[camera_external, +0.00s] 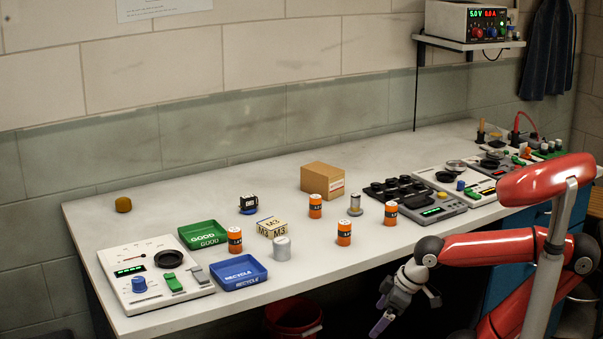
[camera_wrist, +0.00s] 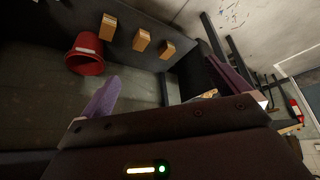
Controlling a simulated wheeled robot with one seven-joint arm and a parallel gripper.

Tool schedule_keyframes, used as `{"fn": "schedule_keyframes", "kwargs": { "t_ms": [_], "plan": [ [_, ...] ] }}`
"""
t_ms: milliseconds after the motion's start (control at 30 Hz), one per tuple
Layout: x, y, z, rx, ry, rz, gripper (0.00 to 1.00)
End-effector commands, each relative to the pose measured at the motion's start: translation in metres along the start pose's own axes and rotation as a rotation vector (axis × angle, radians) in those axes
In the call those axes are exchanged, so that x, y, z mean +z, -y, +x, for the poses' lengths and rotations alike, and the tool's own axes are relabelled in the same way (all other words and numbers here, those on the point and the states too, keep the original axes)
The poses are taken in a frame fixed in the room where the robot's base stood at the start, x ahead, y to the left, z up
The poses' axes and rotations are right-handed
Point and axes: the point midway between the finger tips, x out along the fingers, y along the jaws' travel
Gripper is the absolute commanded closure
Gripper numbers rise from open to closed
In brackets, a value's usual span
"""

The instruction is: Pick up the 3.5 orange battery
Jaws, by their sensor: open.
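Several orange batteries stand upright on the bench in the external view: one by the trays (camera_external: 235,240), one before the cardboard box (camera_external: 315,206), one nearer the front edge (camera_external: 344,233) and one farther right (camera_external: 390,213). Their printed values are too small to read surely, so I cannot tell which is the 3.5 one. My gripper (camera_external: 405,312) is open and empty, low in front of the bench and apart from all batteries. In the wrist view its purple fingers (camera_wrist: 160,78) are spread wide, with no battery seen between them.
A green tray (camera_external: 203,235), blue tray (camera_external: 239,272), silver cylinder (camera_external: 281,248), M3 box (camera_external: 271,228), cardboard box (camera_external: 322,182) and black-keyed panel (camera_external: 418,197) share the bench. A red bucket (camera_external: 293,318) stands below and shows in the wrist view (camera_wrist: 86,54).

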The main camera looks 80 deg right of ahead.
Motion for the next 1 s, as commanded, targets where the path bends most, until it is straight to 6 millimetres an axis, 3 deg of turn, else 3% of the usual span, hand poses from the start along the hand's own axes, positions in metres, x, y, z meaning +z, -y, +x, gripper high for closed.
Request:
{"fn": "schedule_keyframes", "kwargs": {
  "t_ms": [67,400,667,767,833,1000],
  "plan": [
    [0.0,0.0,0.0,0.0,0.0,0.0,0.03],
    [0.0,0.0,0.0,0.0,0.0,0.0,0.45],
    [-0.001,0.0,-0.002,0.0,-0.001,0.0,0.45],
    [-0.012,0.0,-0.019,0.0,-0.007,0.0,0.45],
    [-0.026,0.0,-0.044,0.0,-0.009,0.0,0.45],
    [-0.07,0.0,-0.126,0.0,-0.008,0.0,0.45]
  ]
}}
